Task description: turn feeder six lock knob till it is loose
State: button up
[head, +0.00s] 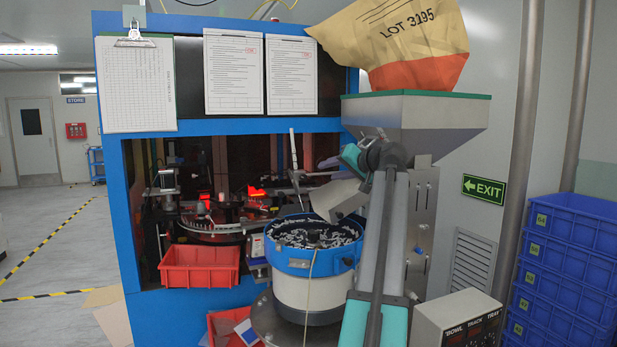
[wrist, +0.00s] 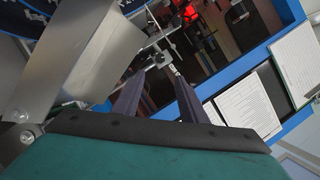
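My gripper (wrist: 159,77) is open, its two dark fingers apart with nothing held between them. Just past the fingertips in the wrist view is a small dark clamp or knob (wrist: 157,58) on thin metal rods; I cannot tell whether it is the lock knob, or whether it is loose. In the head view my gripper (head: 328,163) is small beside the teal wrist, pointing left toward an upright rod with clamps (head: 295,174) above the bowl feeder (head: 312,270). No feeder number is readable. The fingers look apart from the rods.
A metal hopper (head: 414,118) holds a tan sack (head: 400,45); its chute (head: 338,198) is close to my gripper. The blue cabinet frame (head: 118,210) surrounds the opening. A red bin (head: 200,268) sits at its front. Blue crates (head: 565,270) stand at right. The left floor is clear.

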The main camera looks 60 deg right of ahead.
aim_at(305, 176)
jog(key=p+x, duration=0.3)
jog(key=x, duration=1)
jog(key=shift+w+d+p, duration=0.1)
jog(key=shift+w+p, duration=0.1)
jog(key=shift+p, duration=0.1)
grip_shut()
jog(key=shift+f+n+b, duration=0.1)
jog(key=shift+n+b, duration=0.3)
jog(key=shift+b, duration=0.3)
jog(key=shift+g+h, duration=0.3)
